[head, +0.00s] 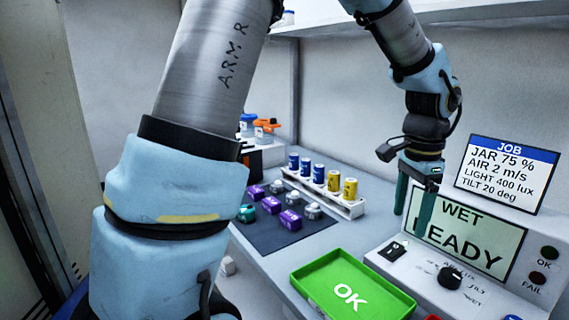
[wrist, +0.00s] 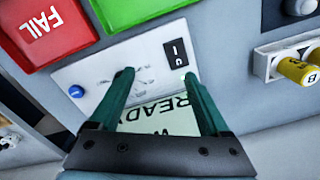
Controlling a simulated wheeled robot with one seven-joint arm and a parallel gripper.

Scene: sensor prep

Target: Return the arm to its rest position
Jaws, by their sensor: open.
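My gripper (head: 414,205) hangs fingers down in front of the panel with the "WET" and "READY" display (head: 470,225). In the wrist view my gripper (wrist: 160,80) has its two green fingers spread apart, with nothing between them. The display (wrist: 155,120) shows partly between and below the fingers there. My arm reaches up and across the head view, bent, not folded in.
A green "OK" tray (head: 350,295) lies at the front; a red "FAIL" tray (wrist: 45,30) shows in the wrist view. A white rack (head: 335,203) holds blue and yellow cells. A dark mat (head: 275,237) bears several small parts. A job sign (head: 505,175) stands behind the panel.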

